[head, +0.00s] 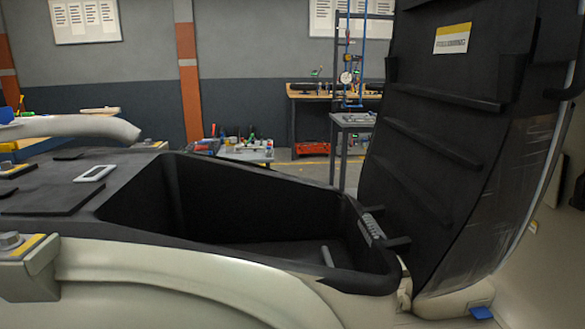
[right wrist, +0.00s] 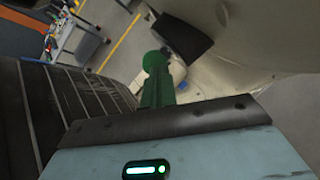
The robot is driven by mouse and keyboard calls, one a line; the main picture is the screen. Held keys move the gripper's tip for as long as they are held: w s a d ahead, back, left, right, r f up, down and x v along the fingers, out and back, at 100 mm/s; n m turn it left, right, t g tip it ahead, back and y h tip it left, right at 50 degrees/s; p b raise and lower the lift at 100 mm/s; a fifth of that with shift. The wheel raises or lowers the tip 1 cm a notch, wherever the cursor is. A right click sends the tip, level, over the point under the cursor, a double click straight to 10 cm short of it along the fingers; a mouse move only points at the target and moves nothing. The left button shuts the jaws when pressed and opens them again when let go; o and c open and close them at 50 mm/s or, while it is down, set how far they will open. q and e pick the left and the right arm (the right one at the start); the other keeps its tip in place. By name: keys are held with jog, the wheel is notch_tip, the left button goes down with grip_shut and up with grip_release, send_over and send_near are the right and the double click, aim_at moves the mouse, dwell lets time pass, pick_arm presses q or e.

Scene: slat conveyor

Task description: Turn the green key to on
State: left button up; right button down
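A green piece with a rounded head and a wider lower part (right wrist: 157,82) stands near the middle of the right wrist view. It looks like the green key, but its on and off marks do not show. Its lower end is hidden behind a black strip (right wrist: 165,121) along a pale teal housing (right wrist: 200,158). I cannot make out fingers of my right gripper in the wrist view, nor any contact with the green piece. Neither gripper shows in the head view, and no green key can be made out there.
In the head view, a deep black open bin (head: 255,205) lies ahead, with a tall black ribbed panel (head: 430,150) upright at its right. A workbench (head: 330,95) stands at the back. A lit indicator (right wrist: 145,170) is on the teal housing.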

jog(key=p+v, duration=0.1)
jog(key=v, duration=0.8)
jog(key=shift+d+r, duration=0.15)
jog(key=shift+r, duration=0.05)
dwell(1.0)
jog(key=shift+w, duration=0.15)
